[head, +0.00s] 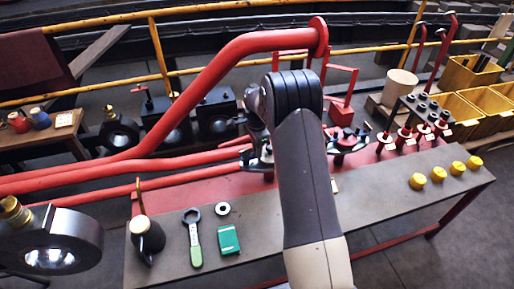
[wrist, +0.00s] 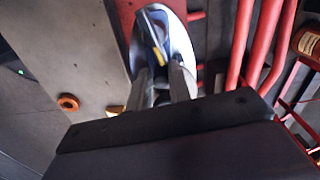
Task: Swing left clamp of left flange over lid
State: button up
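The left flange (head: 257,160) shows in the head view as a dark fitting just left of my arm, on the red strip of the bench. My arm covers part of it, and I cannot pick out its lid or left clamp. In the wrist view, a pale blue-white rounded thing (wrist: 179,41) with a yellow mark lies just past my gripper (wrist: 160,72). The two dark fingers stand apart with a narrow gap. I cannot tell whether something is held between the tips. In the head view, my gripper is mostly hidden behind my arm.
The grey bench (head: 290,250) holds a green-handled wrench (head: 194,240), a green box (head: 228,239), a dark oil can (head: 147,238) and several yellow knobs (head: 438,174). A second red flange (head: 348,143) is right of my arm. Red pipes (head: 200,85) run behind.

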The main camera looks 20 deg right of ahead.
jog(key=o, duration=0.4)
jog(key=shift+c, duration=0.2)
notch_tip(320, 180, up, 11)
jog(key=shift+p, duration=0.3)
jog(key=shift+f, duration=0.2)
notch_tip(320, 180, down, 11)
jog(key=shift+r+b, duration=0.2)
jog(key=shift+b, duration=0.1)
dwell(0.5)
